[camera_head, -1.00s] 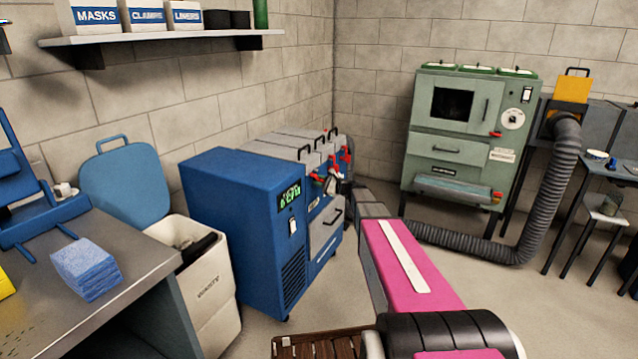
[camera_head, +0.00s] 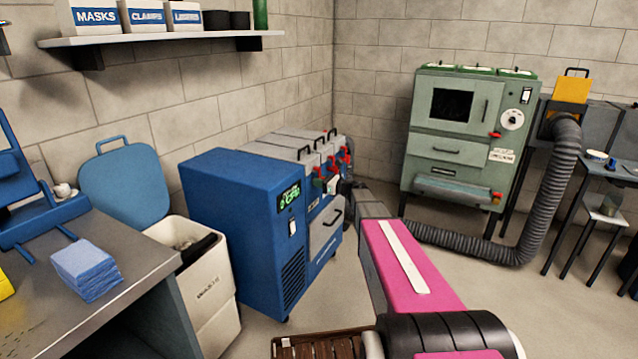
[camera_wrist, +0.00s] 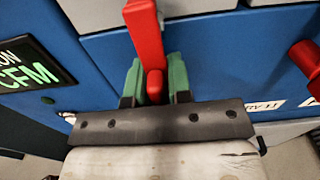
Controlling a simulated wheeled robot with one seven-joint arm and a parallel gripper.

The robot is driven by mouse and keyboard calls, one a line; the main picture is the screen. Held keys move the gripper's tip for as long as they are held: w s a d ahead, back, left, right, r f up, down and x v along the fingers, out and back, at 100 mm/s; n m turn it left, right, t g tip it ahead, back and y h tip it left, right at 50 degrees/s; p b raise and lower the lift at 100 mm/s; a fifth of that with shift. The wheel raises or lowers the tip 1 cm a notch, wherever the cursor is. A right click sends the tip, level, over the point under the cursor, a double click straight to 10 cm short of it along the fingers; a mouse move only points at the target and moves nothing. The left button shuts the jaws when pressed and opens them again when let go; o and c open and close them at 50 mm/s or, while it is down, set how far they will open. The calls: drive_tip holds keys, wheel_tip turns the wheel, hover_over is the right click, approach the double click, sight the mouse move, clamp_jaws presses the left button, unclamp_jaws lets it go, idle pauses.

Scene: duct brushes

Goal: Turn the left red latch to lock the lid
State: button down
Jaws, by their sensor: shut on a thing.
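The left red latch (camera_wrist: 147,40) stands on the blue front of the machine, near the CFM display (camera_wrist: 32,65), in the wrist view. Its upper part reaches the grey lid edge (camera_wrist: 200,6), and its lower end is between my green fingers. My gripper (camera_wrist: 155,74) is shut on this latch, one finger on each side. In the head view the blue machine (camera_head: 235,215) stands left of centre with red latches (camera_head: 319,172) below its grey lids (camera_head: 283,146). My fingers are too small there to make out.
A second red part (camera_wrist: 304,56) sits at the right in the wrist view. A white waste bin (camera_head: 212,290) stands left of the machine beside a metal bench (camera_head: 120,262). A green cabinet (camera_head: 455,135) and grey hose (camera_head: 562,180) are at the right, with bare floor before them.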

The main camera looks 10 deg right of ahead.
idle(0.4)
drive_tip(key=c, duration=1.2)
unclamp_jaws()
drive_tip(key=shift+o, duration=0.2)
drive_tip(key=v, duration=1.1)
